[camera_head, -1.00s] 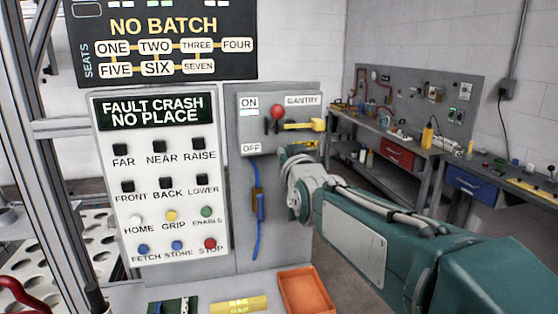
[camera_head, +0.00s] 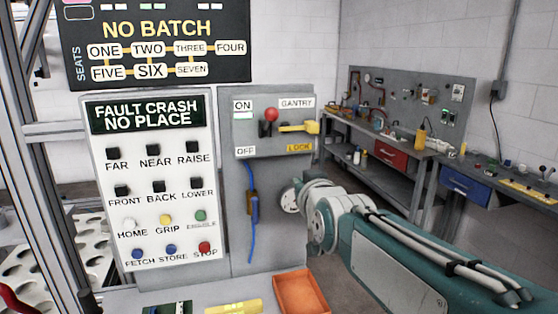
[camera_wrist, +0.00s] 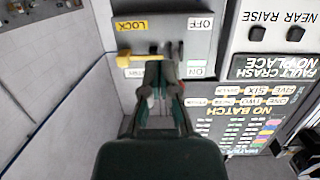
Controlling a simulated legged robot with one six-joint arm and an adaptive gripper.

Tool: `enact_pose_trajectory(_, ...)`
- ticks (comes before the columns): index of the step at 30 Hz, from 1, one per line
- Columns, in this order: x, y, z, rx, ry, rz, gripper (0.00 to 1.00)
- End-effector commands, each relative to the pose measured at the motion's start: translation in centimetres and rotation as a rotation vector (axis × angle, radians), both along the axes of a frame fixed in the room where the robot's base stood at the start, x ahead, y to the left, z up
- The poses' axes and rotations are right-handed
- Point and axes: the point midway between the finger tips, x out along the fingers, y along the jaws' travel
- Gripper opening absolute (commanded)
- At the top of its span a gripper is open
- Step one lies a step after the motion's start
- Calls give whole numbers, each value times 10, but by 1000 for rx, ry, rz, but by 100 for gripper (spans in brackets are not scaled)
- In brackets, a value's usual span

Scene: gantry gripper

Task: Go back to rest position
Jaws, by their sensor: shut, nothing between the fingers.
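My gripper (camera_wrist: 160,75) is shut and empty in the wrist view, its dark fingers in front of the grey gantry switch box. That view is upside down. In the head view my teal and grey arm comes in from the lower right, its end left of the workbench; the fingers cannot be made out there. The switch box (camera_head: 245,137) carries ON, OFF, GANTRY and LOCK labels. A red knob (camera_head: 271,115) and a yellow handle (camera_head: 298,127) sit on it. The handle lies level, pointing right. In the wrist view the fingertips overlap the box; contact cannot be told.
A button panel (camera_head: 155,215) reads "FAULT CRASH NO PLACE". The board above it (camera_head: 160,70) reads "NO BATCH". An orange tray (camera_head: 302,297) and a yellow block (camera_head: 233,307) lie below. A workbench (camera_head: 395,150) stands behind. A metal frame rises at the left.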

Motion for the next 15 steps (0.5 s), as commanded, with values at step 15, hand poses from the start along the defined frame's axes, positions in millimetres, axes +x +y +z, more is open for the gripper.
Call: enact_pose_trajectory(15,-230,-115,-168,-106,801,-204,0)
